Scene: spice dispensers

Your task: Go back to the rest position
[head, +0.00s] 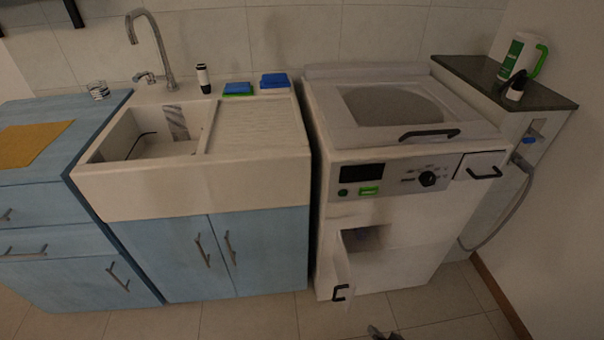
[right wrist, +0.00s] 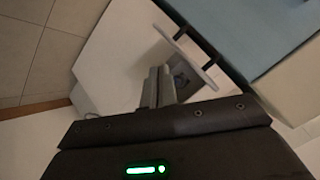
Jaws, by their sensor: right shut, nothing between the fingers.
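My right gripper (head: 383,332) shows only as a dark tip at the bottom edge of the head view, low in front of the white washing machine (head: 415,230). In the right wrist view my right gripper (right wrist: 160,84) has its two fingers together, with nothing between them. They point toward the machine's small lower door (head: 343,268), which stands open. That door also shows in the right wrist view (right wrist: 195,62). I cannot tell how far the fingertips are from the door. My left gripper is not in view.
A sink (head: 150,135) over blue cabinets (head: 165,260) stands left of the machine. A dark shelf (head: 470,72) at the right bears a white and green bottle (head: 517,55). A grey hose (head: 505,215) hangs below it. The tiled floor (head: 250,320) in front is clear.

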